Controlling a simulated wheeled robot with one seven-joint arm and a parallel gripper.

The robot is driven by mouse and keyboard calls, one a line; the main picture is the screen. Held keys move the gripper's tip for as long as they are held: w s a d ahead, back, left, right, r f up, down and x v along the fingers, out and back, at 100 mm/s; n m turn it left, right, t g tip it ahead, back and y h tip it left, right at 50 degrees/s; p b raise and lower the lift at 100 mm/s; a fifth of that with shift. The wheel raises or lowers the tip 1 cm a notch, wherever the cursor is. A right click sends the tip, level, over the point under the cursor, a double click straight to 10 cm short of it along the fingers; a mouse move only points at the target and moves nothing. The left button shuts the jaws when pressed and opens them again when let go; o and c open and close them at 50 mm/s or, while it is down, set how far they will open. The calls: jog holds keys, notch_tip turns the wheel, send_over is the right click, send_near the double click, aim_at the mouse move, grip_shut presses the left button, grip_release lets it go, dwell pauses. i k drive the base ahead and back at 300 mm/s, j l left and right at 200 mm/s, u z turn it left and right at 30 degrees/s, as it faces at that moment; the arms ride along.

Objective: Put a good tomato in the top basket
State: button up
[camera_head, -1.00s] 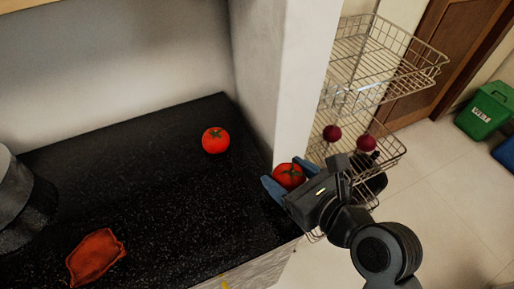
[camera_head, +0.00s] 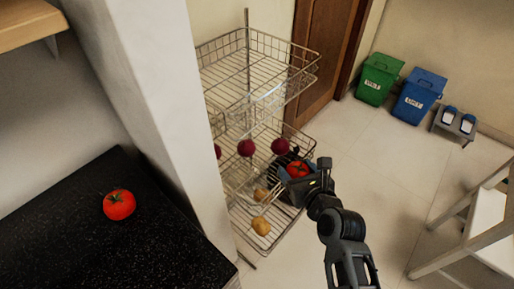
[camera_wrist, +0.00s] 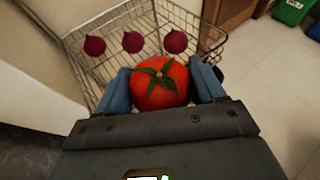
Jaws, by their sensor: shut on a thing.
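My gripper (camera_head: 297,172) is shut on a red tomato (camera_head: 298,169) with a green calyx. In the wrist view the tomato (camera_wrist: 159,82) sits between the two blue fingers and looks whole. In the head view the gripper appears at the right front of the wire basket stand, below the top basket's level. The top basket (camera_head: 262,100) is wire and looks empty. Another red tomato (camera_head: 119,205) rests on the black counter at the left.
The middle basket holds several dark red round vegetables (camera_head: 246,148). Brownish round items (camera_head: 261,226) lie lower in the stand. A white pillar (camera_head: 150,90) stands left of it. Green (camera_head: 379,80) and blue (camera_head: 418,95) bins stand behind. Open floor lies right.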

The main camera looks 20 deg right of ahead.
aim_at(239, 63)
jog(key=i+l, duration=0.25)
jog(key=l, duration=0.15)
jog(key=i+l+z, duration=0.1)
jog(key=l, duration=0.35)
jog(key=i+l, duration=0.35)
